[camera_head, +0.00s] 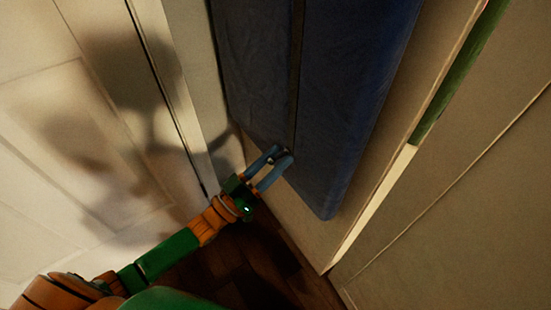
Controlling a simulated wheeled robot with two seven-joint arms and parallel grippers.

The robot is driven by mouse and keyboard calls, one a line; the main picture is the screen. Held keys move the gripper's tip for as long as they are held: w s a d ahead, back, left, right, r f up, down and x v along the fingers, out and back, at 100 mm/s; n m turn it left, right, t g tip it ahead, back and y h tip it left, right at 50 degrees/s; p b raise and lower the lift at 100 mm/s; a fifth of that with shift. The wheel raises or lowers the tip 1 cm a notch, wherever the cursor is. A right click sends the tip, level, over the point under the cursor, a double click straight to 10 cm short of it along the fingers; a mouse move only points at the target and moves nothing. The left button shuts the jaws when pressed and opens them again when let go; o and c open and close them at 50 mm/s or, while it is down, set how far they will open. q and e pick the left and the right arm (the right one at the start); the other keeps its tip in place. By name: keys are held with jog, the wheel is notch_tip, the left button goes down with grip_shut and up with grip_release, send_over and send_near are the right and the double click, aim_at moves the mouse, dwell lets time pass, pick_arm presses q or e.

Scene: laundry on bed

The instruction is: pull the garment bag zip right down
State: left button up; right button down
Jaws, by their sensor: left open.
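The dark blue garment bag (345,95) hangs against a pale upright panel in the head view. Its zip (296,75) shows as a dark line running down the bag towards its lower edge. My left gripper (281,158) is at the lower end of this line, its two blue-grey fingers pointing up and right. The fingers are open, and a small dark thing, perhaps the zip pull, shows between or just behind their tips. I cannot tell whether the fingers touch it. My right gripper is not in view.
A pale panelled door (75,140) stands on the left, with shadows on it. Another pale panel (460,190) is on the right, with a green strip (460,75) along its edge. Dark wooden floor (250,270) lies below the bag.

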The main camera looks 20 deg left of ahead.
pick_arm(q)
jog(key=v, duration=0.7)
